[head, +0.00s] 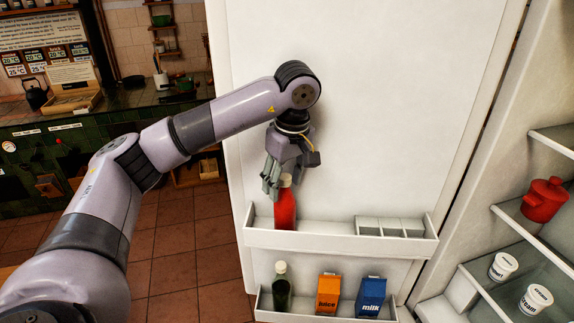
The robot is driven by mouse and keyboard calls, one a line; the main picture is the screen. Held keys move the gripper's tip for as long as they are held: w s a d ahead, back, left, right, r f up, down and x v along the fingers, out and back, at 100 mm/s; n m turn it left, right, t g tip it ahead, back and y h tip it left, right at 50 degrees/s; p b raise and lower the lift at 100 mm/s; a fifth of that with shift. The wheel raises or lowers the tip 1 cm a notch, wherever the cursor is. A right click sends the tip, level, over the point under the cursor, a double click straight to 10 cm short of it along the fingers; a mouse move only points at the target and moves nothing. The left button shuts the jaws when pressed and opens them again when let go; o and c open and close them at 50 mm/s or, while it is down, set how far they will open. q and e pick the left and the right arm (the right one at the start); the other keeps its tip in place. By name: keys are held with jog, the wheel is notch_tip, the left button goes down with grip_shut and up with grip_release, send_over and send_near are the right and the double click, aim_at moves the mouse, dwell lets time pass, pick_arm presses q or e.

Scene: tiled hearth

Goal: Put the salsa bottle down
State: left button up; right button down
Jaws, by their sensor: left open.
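The salsa bottle, seemingly the red bottle (285,212) with a pale cap, stands upright in the upper shelf (340,241) of the open fridge door, at its left end. Its lower part is hidden by the shelf's front wall. My left gripper (272,186) points down at the bottle's top, with its fingers open beside the cap. I cannot tell whether a finger touches the bottle. My right gripper is not in view.
A divided white holder (390,227) sits at the shelf's right. The lower door shelf holds a dark bottle (281,292), an orange juice carton (328,294) and a blue milk carton (371,296). Fridge shelves at right hold a red pot (543,201) and white tubs (503,267).

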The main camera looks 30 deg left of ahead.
pick_arm(q)
jog(key=r, duration=0.5)
jog(key=d+r, duration=0.1)
jog(key=r, duration=0.1)
jog(key=shift+s+d+r+p, duration=0.1)
jog(key=shift+s+r+p, duration=0.1)
jog(key=shift+r+p, duration=0.15)
